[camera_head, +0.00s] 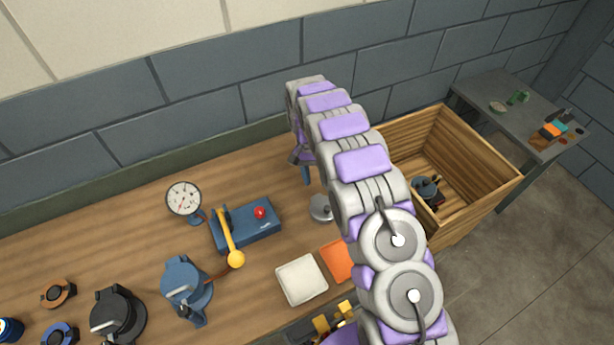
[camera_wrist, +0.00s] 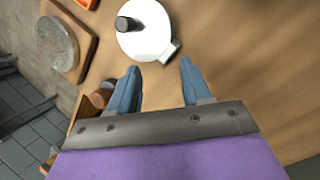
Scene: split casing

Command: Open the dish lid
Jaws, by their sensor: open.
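The round dish lid (camera_wrist: 150,40) is pale, with a dark knob (camera_wrist: 125,24) on top and a small grey tab (camera_wrist: 171,50) at its rim. It lies at the top of the wrist view, just beyond my fingertips and apart from them. In the head view a small silver round dish (camera_head: 320,208) shows beside my arm, partly covered by it. My gripper (camera_wrist: 160,65) is open and empty, its two blue fingers spread. In the head view only blue finger parts (camera_head: 305,174) show below the arm's end. The lid looks closed.
A blue box with a red button (camera_head: 260,213) and yellow lever (camera_head: 229,240) stands left of the dish. A gauge (camera_head: 184,198), a white tray (camera_head: 301,279) and an orange mat (camera_head: 336,262) are near. A wooden crate (camera_head: 487,203) is right. Bare table lies right in the wrist view.

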